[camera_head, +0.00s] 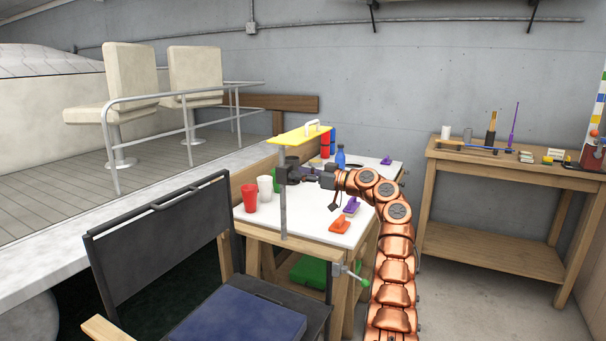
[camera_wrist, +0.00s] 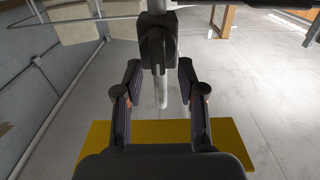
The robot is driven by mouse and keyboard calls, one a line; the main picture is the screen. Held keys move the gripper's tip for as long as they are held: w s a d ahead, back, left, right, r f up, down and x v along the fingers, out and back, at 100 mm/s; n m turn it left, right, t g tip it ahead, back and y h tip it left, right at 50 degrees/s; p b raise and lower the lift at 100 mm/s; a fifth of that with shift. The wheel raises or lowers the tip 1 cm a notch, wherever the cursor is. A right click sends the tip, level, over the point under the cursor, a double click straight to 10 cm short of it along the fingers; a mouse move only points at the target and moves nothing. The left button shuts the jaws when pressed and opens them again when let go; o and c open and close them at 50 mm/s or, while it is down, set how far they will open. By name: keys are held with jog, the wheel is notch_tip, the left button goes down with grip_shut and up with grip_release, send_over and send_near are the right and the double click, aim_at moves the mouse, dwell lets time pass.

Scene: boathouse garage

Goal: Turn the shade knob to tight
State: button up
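The shade is a flat yellow panel (camera_head: 298,137) with a white handle, on top of a grey pole (camera_head: 283,212) at the table's front edge. A dark joint (camera_head: 291,163) sits on the pole below the panel and looks like the shade knob. In the wrist view the dark knob (camera_wrist: 157,45) is just beyond my fingertips, with the pale pole behind it. My gripper (camera_head: 309,173) is level with it, to its right. In the wrist view my gripper (camera_wrist: 160,78) is open, fingers apart on both sides, apparently holding nothing. The knob's markings cannot be read.
The white table (camera_head: 320,220) holds red (camera_head: 250,198) and white (camera_head: 265,190) cups, a blue bottle (camera_head: 340,158) and orange (camera_head: 346,224) and purple (camera_head: 352,206) items. A black chair (camera_head: 165,235) stands front left. A wooden workbench (camera_head: 500,171) is at right, with open floor before it.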

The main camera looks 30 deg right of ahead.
jog(key=shift+d, duration=0.1)
grip_shut()
jog(key=shift+b, duration=0.3)
jog(key=m+p, duration=0.2)
jog(key=m, duration=0.4)
jog(key=d+f+m+p, duration=0.1)
jog(key=m+p, duration=0.2)
jog(key=m, duration=0.3)
jog(key=w+m+p, duration=0.1)
jog(key=m+p, duration=0.1)
jog(key=m, duration=0.4)
jog(key=shift+d+f+p, duration=0.25)
jog(key=shift+f+p, duration=0.15)
dwell(0.4)
jog(key=shift+f, duration=0.1)
dwell(0.4)
